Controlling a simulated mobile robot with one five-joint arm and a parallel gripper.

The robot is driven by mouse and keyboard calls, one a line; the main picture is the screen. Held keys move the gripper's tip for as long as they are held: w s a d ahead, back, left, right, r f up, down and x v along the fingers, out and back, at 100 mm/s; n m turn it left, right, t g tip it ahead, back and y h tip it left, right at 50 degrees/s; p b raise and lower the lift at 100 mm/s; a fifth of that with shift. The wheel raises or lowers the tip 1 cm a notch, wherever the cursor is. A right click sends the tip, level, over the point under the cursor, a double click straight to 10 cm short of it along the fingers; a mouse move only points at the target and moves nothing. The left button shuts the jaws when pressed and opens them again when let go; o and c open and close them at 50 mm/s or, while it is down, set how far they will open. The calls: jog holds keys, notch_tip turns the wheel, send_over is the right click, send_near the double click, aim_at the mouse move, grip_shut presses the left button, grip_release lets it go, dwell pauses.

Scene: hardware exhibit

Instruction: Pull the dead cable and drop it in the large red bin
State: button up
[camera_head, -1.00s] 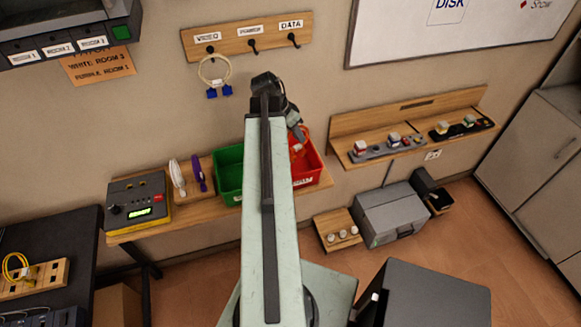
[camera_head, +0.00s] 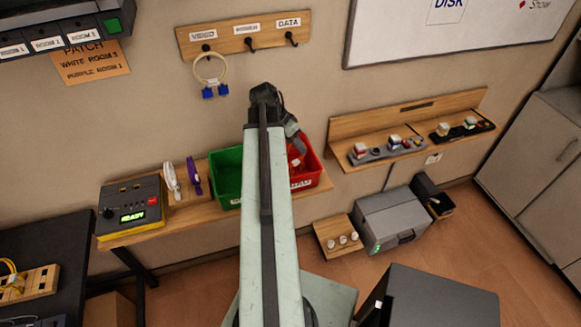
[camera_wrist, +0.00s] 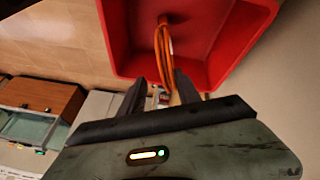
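My gripper (camera_wrist: 160,80) points down at the large red bin, seen in the wrist view (camera_wrist: 115,45) and in the head view (camera_head: 312,160). An orange looped cable (camera_wrist: 165,42) runs from between my fingers toward the bin's inside. A pale plug end (camera_wrist: 158,95) sits between the fingers, and they appear closed on it. In the head view my gripper (camera_head: 299,150) is over the red bin, with a small pale patch at its tip. How far the cable lies below the rim is unclear.
A green bin (camera_head: 228,172) stands left of the red one on a wooden shelf. White (camera_head: 171,180) and purple (camera_head: 194,176) cables and a control box reading READY (camera_head: 131,209) are farther left. A cable with blue plugs (camera_head: 210,72) hangs on a wall hook.

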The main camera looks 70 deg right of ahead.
jog(key=p+v, duration=0.7)
jog(key=v, duration=0.1)
jog(key=shift+r, duration=0.1)
jog(key=shift+f, duration=0.2)
jog(key=shift+s, duration=0.1)
